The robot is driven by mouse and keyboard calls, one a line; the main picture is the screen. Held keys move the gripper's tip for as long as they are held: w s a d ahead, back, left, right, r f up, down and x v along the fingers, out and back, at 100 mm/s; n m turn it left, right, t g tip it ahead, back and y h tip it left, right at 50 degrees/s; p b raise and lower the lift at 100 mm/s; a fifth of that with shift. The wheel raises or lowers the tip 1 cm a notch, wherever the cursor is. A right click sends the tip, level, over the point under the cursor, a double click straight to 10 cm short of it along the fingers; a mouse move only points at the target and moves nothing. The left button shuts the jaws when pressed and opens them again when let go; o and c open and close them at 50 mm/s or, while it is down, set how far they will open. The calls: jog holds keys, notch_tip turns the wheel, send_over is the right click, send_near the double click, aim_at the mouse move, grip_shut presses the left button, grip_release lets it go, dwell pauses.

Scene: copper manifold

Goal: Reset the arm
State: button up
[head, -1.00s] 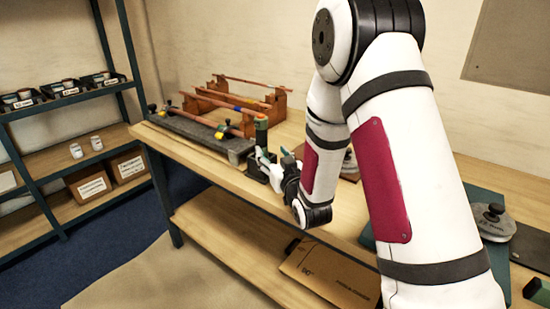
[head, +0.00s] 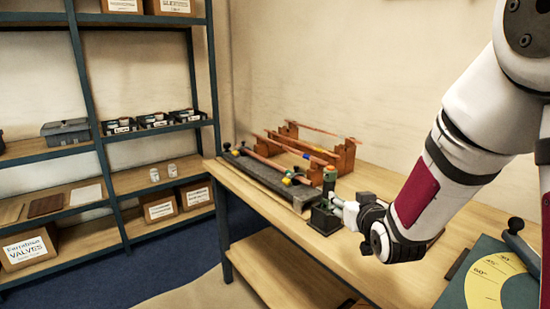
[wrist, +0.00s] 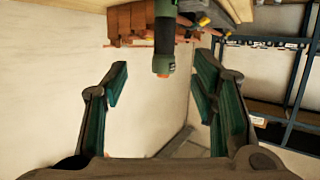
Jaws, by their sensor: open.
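My gripper (head: 338,203) is at the front part of the bench, beside a dark stand (head: 324,218) holding an upright green-and-black tool (head: 329,178). In the wrist view my gripper (wrist: 160,75) is open, with green pads on both fingers and a wide gap between them. The tool (wrist: 164,38) shows there upside down, its orange tip between the fingertips in the picture. The fingers do not touch it in that view. My arm comes in from the right of the head view.
A grey slab (head: 265,178) and copper pipes on brown wooden supports (head: 345,155) lie behind the stand. A teal board with a yellow angle dial (head: 495,285) is at front right. A shelf rack (head: 90,120) with boxes and trays stands left. Blue floor separates rack and bench.

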jog(key=s+r+g, duration=0.2)
jog(key=s+g, duration=0.1)
jog(key=s, duration=0.9)
jog(key=s+r+g+p, duration=0.1)
jog(key=s+r+g, duration=0.2)
jog(key=s, duration=1)
jog(key=s+r+g+p, duration=0.1)
jog(key=s+r+g, duration=0.2)
jog(key=s, duration=0.9)
jog(key=shift+s+a+m+g, duration=0.3)
jog(key=shift+a+g, duration=0.1)
jog(key=shift+g, duration=0.3)
jog(key=shift+r, duration=0.1)
